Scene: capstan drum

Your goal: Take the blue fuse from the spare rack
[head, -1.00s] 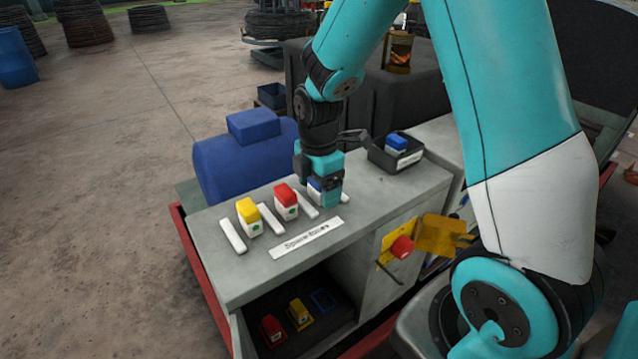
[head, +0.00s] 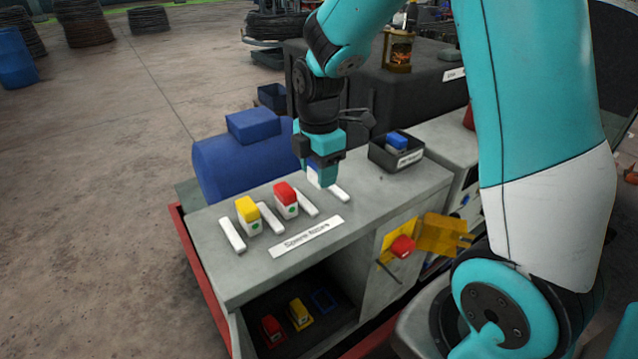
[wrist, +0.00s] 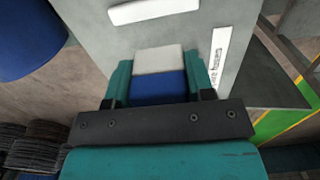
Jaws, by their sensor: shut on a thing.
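My gripper (head: 320,172) is shut on the blue fuse (head: 313,175), which has a blue top and a white body. The jaws hide much of it in the head view. In the wrist view the fuse (wrist: 160,88) sits between the two teal fingers. It appears to be held a little above the spare rack (head: 235,272), a grey bench top with white divider strips and a label (head: 306,238). A red fuse (head: 286,200) and a yellow fuse (head: 249,215) stand upright between the strips to the left.
A black tray (head: 410,158) at the back right holds another blue-topped piece (head: 397,140). A blue motor-like body (head: 240,160) stands behind the rack. Below, a dark recess holds a red fuse (head: 272,328), a yellow fuse (head: 300,313) and a blue outline (head: 324,300).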

